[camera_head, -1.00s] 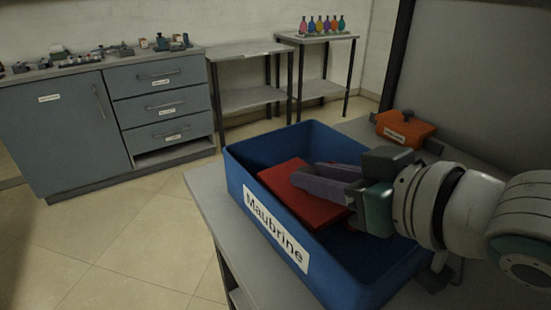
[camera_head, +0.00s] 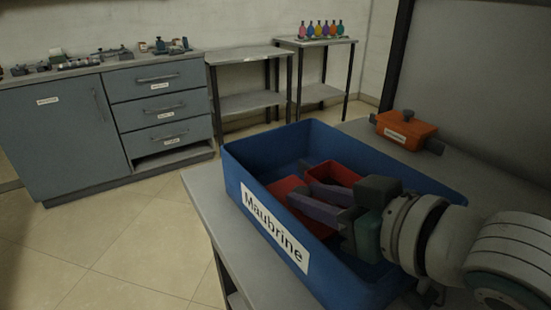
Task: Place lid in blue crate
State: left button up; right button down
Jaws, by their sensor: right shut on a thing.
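The blue crate (camera_head: 235,180), labelled "Maubrine", stands on the grey table. The red lid (camera_head: 285,187) is inside the crate, low down between its walls. My right gripper (camera_head: 300,185) reaches into the crate from the right, its purple fingers shut on the red lid. Red surfaces with a raised edge show beyond the far finger, and more red shows below the near finger. The fingers hide part of the red, so I cannot tell whether it is all one piece or touches the crate floor. My left gripper is not in view.
An orange box with a dark knob (camera_head: 405,130) stands on the table behind the crate, near a grey panel (camera_head: 470,90). A grey cabinet (camera_head: 60,130) and two side tables (camera_head: 250,56) stand against the back wall. Several coloured bottles (camera_head: 321,28) stand on the right one.

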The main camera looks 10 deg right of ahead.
jog(key=c, duration=0.6)
grip_release()
jog(key=shift+s+d+f, duration=0.15)
jog(key=shift+s+f, duration=0.1)
jog(key=shift+f, duration=0.6)
jog(key=shift+r, duration=0.3)
jog(key=shift+r+p, duration=0.55)
jog(key=shift+r, duration=0.05)
jog(key=p+v, duration=0.1)
jog(key=v, duration=1.1)
jog(key=shift+r+p, duration=0.25)
jog(key=shift+p, duration=0.05)
jog(key=shift+w, duration=0.1)
